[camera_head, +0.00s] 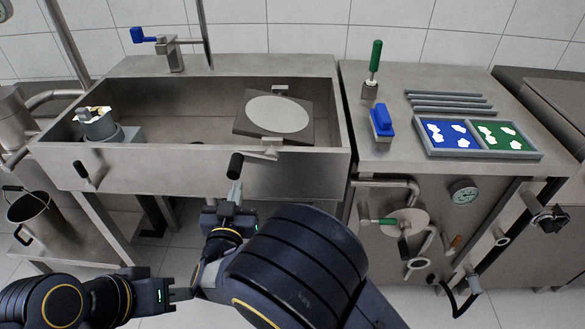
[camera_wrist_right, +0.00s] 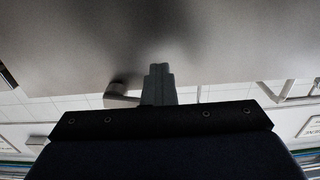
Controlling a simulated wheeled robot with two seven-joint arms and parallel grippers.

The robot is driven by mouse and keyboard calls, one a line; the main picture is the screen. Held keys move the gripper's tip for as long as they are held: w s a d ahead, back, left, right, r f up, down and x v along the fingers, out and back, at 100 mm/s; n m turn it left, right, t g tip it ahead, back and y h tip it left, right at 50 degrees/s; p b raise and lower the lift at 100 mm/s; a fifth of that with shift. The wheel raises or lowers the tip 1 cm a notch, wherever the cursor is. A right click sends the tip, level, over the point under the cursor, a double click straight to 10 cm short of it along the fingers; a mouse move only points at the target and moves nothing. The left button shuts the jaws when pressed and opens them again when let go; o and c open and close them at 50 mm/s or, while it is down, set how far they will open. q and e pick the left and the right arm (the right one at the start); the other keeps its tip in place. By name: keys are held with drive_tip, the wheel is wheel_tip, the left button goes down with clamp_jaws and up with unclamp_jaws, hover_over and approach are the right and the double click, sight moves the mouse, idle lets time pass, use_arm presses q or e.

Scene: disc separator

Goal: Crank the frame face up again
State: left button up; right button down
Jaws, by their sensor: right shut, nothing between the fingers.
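The frame (camera_head: 306,128) is a dark square plate in the steel sink, tilted a little, with a pale round disc (camera_head: 277,113) showing on its upper side. Its crank (camera_head: 262,153) sits on the sink's front wall and ends in a black handle (camera_head: 235,166). My right gripper (camera_head: 233,191) is just below that handle, its fingers shut and empty; I cannot tell whether they touch it. The shut fingers also show in the right wrist view (camera_wrist_right: 158,84). My left gripper (camera_head: 182,294) is low at the left, away from the sink; its jaw gap is not clear.
The sink (camera_head: 200,160) has a grey device (camera_head: 100,125) at its left and a second black handle (camera_head: 84,173) on its front. A bench at the right holds a tray (camera_head: 480,154) with blue and green panels. A bucket (camera_head: 34,215) stands at the left.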

use_arm(q)
drive_tip(key=shift+w+d+r, duration=0.15)
drive_tip(key=shift+r, duration=0.1)
use_arm(e)
drive_tip(key=shift+s+a+f, duration=0.2)
drive_tip(key=shift+a+f, duration=0.05)
